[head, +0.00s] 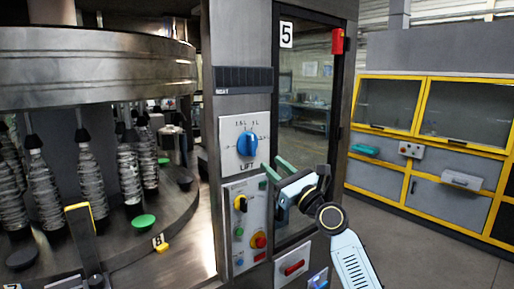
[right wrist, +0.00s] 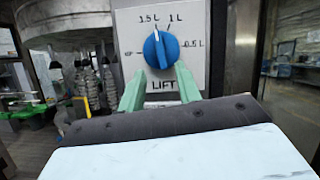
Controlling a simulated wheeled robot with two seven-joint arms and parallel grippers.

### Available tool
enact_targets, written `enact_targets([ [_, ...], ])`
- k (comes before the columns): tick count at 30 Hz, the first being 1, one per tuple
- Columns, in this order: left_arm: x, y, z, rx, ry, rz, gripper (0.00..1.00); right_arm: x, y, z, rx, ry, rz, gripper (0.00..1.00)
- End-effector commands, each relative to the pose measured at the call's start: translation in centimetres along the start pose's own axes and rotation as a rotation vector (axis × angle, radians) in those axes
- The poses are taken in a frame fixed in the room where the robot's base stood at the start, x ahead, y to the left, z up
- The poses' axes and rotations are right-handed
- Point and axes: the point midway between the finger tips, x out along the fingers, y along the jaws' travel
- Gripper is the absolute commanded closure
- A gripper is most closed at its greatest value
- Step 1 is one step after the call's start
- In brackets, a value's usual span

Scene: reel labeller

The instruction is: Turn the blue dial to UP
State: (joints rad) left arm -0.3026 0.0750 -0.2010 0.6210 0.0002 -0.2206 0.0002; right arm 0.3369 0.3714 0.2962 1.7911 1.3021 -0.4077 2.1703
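The blue dial (head: 248,143) sits on a white plate marked LIFT on the machine's front column. In the right wrist view the dial (right wrist: 160,51) has a white pointer line, aimed upward and slightly left, near the 1.5 L mark. 1 L and 0.5 L stand to its right; a small mark at the left is too small to read. My right gripper (head: 272,167) has green fingers, spread apart and empty, just right of and below the dial. In the wrist view its fingertips (right wrist: 160,80) are either side of the dial's lower part, apparently short of it. My left gripper is not in view.
Below the dial is a control panel (head: 239,222) with a black-and-yellow switch (head: 240,203) and a red button (head: 259,241). A carousel with bottles (head: 80,180) stands at the left. A glass door (head: 304,90) is to the right.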

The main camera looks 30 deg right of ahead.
Motion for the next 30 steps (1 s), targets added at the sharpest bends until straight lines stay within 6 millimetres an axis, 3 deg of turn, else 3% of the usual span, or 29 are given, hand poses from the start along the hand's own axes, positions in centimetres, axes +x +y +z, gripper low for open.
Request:
enact_targets([
  [6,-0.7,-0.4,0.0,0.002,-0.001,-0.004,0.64,4.7,-0.1,0.1,-0.002,-0.001,-0.001,0.66],
  [12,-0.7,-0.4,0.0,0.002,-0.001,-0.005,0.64,7.2,0.0,0.0,-0.003,0.000,-0.001,0.66],
  [25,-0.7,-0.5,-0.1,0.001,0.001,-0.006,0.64,8.1,0.0,-0.1,-0.003,0.002,-0.001,0.66],
  [30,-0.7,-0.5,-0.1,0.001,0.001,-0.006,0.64,8.1,0.0,-0.1,-0.003,0.001,-0.001,0.87],
])
